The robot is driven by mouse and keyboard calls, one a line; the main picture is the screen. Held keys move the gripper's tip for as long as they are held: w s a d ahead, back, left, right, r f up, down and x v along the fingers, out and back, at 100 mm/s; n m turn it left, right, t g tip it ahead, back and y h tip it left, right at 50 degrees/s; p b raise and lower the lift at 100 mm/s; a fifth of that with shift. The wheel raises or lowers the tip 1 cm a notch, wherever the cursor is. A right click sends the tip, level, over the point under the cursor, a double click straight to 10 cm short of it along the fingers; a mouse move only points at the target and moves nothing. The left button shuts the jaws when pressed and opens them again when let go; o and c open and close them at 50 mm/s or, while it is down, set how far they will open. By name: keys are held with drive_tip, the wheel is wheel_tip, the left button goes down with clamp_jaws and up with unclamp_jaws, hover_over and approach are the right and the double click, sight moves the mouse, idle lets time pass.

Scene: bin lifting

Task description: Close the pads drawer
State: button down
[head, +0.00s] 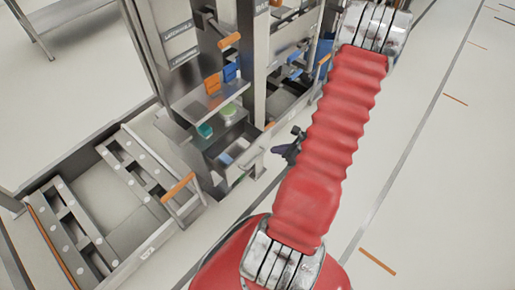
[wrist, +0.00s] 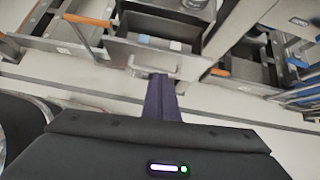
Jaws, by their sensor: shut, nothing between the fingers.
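An open metal drawer (head: 214,166) stands out low from the grey cabinet, with small pale and blue items inside. It also shows at the top of the wrist view (wrist: 125,50). A pale bar handle (head: 254,163) is on its front; it also shows in the wrist view (wrist: 149,64). I cannot read a label that marks it as the pads drawer. My gripper (head: 280,151) is shut and empty, just right of the handle.
A shelf (head: 196,100) above the drawer holds orange and blue bins. An orange-handled frame (head: 178,186) stands left of the drawer. Grey trays with rollers (head: 75,225) lie at lower left. The pale floor (head: 440,190) at right is clear.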

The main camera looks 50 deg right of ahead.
drive_tip(key=shift+s+d+f+m, duration=0.3)
drive_tip(key=shift+s+f+m, duration=0.2)
drive_tip(key=shift+s+f, duration=0.1)
drive_tip(key=shift+w+f, duration=0.1)
drive_tip(key=shift+w, duration=0.05)
approach(253, 147)
wheel_tip(253, 147, down, 4)
drive_tip(key=w, duration=0.2)
drive_tip(key=shift+w+a, duration=0.3)
drive_tip(key=shift+w, duration=0.6)
drive_tip(key=shift+w+d, duration=0.1)
